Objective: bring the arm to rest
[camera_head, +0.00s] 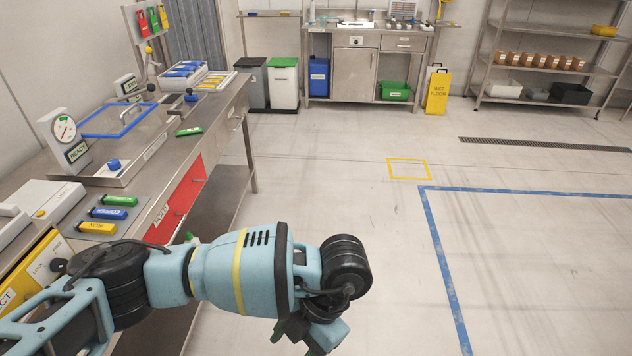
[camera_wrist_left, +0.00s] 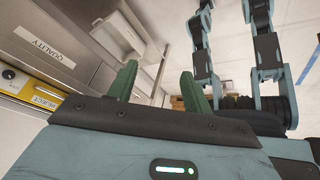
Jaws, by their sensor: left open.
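My left arm (camera_head: 240,270), light blue with black joints, reaches in from the lower left in the head view, in front of the workbench. Its gripper (camera_head: 298,340) hangs at the bottom of the view over the floor, partly hidden by the wrist. In the left wrist view the two green fingers of the left gripper (camera_wrist_left: 157,88) stand apart with nothing between them. My right gripper is in neither view.
The steel workbench (camera_head: 150,165) runs along the left, holding a dial gauge (camera_head: 63,127), a blue-framed tray (camera_head: 118,121) and green, blue and yellow packs. The floor at right is clear.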

